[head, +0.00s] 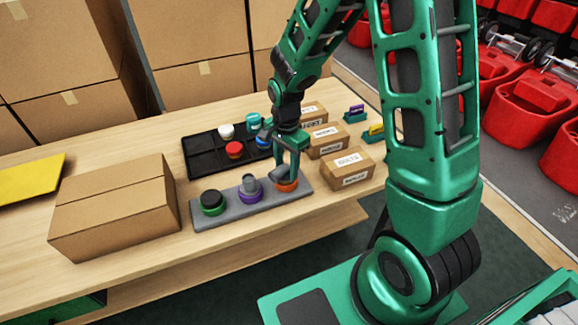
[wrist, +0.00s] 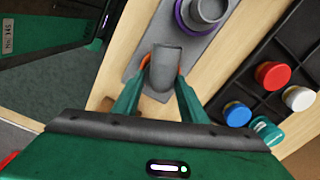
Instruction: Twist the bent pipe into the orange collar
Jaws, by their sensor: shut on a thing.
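The orange collar (head: 288,187) is at the right end of a grey base plate (head: 222,221) on the table. My gripper (head: 290,166) points down over it and is shut on the grey bent pipe (head: 278,174). In the wrist view the bent pipe (wrist: 167,72) sits between the two green fingers, its bend toward the camera.
A purple collar (head: 250,195) with a grey fitting and a green collar (head: 213,207) with a black top share the plate. A black tray (head: 203,160) of coloured caps lies behind. Small boxes (head: 347,167) stand right, a large carton (head: 115,208) left.

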